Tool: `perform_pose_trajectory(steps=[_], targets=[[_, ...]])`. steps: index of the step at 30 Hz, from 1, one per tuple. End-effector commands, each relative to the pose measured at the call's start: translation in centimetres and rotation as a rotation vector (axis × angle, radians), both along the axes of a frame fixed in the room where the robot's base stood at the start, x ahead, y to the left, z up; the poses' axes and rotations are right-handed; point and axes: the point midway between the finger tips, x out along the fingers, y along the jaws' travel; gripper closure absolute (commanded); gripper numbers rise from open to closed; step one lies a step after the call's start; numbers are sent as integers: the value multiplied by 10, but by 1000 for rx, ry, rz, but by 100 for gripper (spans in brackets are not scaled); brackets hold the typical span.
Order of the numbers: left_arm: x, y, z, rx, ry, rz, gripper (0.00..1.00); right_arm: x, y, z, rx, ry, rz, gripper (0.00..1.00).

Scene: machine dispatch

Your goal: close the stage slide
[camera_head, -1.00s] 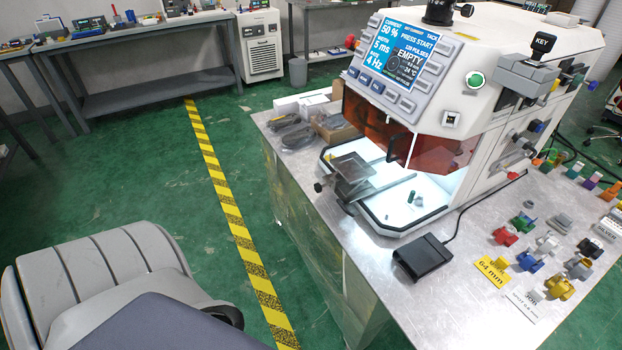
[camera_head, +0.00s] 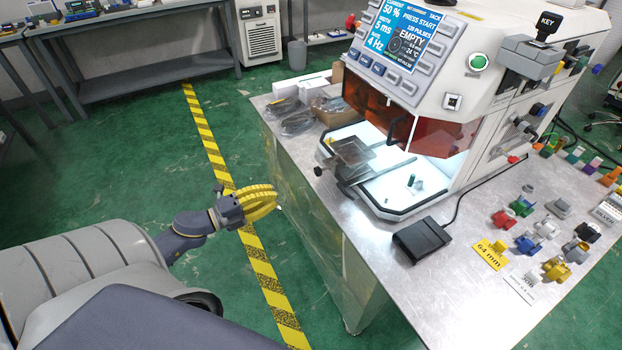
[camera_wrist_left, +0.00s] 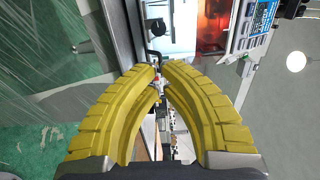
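The stage slide (camera_head: 352,157), a small metal plate with a dark knob (camera_head: 318,171) at its left end, sticks out at the front of the white welding machine (camera_head: 478,60), over the lit tray. My left gripper (camera_head: 274,199), with yellow ribbed fingers, is left of the bench edge, apart from the slide. In the left wrist view its fingertips (camera_wrist_left: 158,66) are nearly together with nothing held. My right gripper is not in view.
A black foot pedal (camera_head: 421,238) lies on the metal bench (camera_head: 370,262) in front of the machine. Wrapped parts and boxes (camera_head: 318,108) sit behind the slide. Coloured fittings (camera_head: 525,245) lie at the right. The floor left of the bench is open.

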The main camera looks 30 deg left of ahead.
Motion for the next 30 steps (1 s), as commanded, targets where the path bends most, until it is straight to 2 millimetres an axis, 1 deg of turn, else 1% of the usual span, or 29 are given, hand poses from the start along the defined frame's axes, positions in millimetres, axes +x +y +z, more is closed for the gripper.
perform_pose_trajectory(steps=[5, 21, 27, 30], targets=[[11, -7, 1, 6, -8, -7, 100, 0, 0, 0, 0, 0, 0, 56], [87, -43, 1, 4, -7, -4, 100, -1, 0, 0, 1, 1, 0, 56], [108, -54, 1, 5, -6, -3, 100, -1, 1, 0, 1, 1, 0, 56], [115, -58, 0, 4, -4, -3, 100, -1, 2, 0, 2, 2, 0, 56]])
